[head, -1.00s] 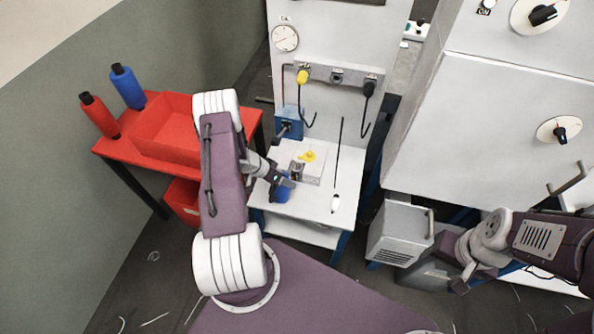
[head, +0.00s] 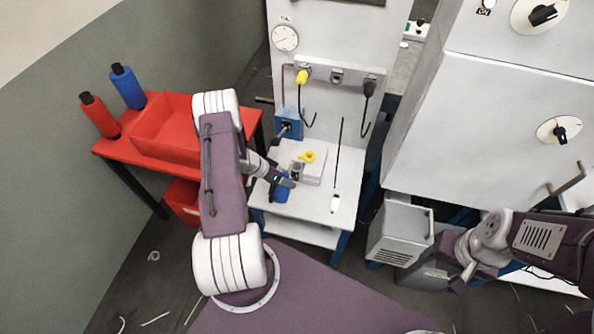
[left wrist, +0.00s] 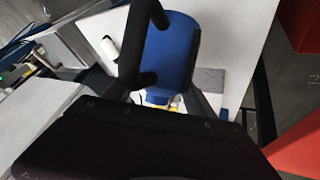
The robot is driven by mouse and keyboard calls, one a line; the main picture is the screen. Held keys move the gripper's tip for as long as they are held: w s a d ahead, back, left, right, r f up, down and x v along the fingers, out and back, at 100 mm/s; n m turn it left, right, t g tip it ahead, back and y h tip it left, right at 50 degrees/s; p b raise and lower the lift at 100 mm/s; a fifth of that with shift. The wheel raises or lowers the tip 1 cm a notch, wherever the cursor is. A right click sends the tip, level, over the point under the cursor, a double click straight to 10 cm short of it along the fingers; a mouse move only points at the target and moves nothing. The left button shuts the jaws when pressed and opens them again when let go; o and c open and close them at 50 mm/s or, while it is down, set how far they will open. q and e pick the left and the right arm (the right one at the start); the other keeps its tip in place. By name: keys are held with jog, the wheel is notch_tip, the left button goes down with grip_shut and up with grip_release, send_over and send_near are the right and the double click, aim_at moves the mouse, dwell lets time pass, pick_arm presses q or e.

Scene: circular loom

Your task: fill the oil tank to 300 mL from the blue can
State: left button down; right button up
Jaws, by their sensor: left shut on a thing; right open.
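My left gripper (head: 287,181) is shut on the blue can (head: 281,191) over the front left of the white table. The can's blue body (left wrist: 172,52) fills the upper middle of the left wrist view between dark fingers. A narrower blue part points towards something yellow, partly hidden. The can's exact tilt and the liquid level cannot be told. Close behind the can stands a small pale tank-like block (head: 314,168) with a yellow cap (head: 309,156) and a dark-topped grey fitting (head: 297,170). My right gripper (head: 464,279) is open and empty at the lower right, away from the table.
The white table (head: 318,205) carries a white-ended rod on its right. A panel with a gauge (head: 285,38) and cables stands behind. A red cart (head: 122,150) with a red bottle (head: 99,115) and a blue bottle (head: 127,86) is left. A grey cabinet (head: 397,238) stands right.

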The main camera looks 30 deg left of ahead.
aim_at(275, 187)
pick_arm(q)
jog(key=shift+r+p, duration=0.35)
jog(key=shift+p, duration=0.65)
jog(key=f+b, duration=0.1)
jog(key=b, duration=0.1)
jog(key=f+t+b, duration=0.1)
jog(key=b, duration=0.1)
jog(key=f+t+b, duration=0.1)
jog(key=b, duration=0.2)
jog(key=shift+s+f, duration=0.35)
jog(key=shift+f, duration=0.05)
jog(key=shift+r, duration=0.15)
jog(key=shift+r+m, duration=0.2)
jog(key=shift+m, duration=0.1)
jog(key=s+r+p, duration=0.4)
jog(key=r+p, duration=0.1)
jog(key=shift+s+d+r+p, duration=0.1)
jog(key=shift+s+p, duration=0.15)
jog(key=shift+p, duration=0.1)
jog(key=shift+s, duration=0.2)
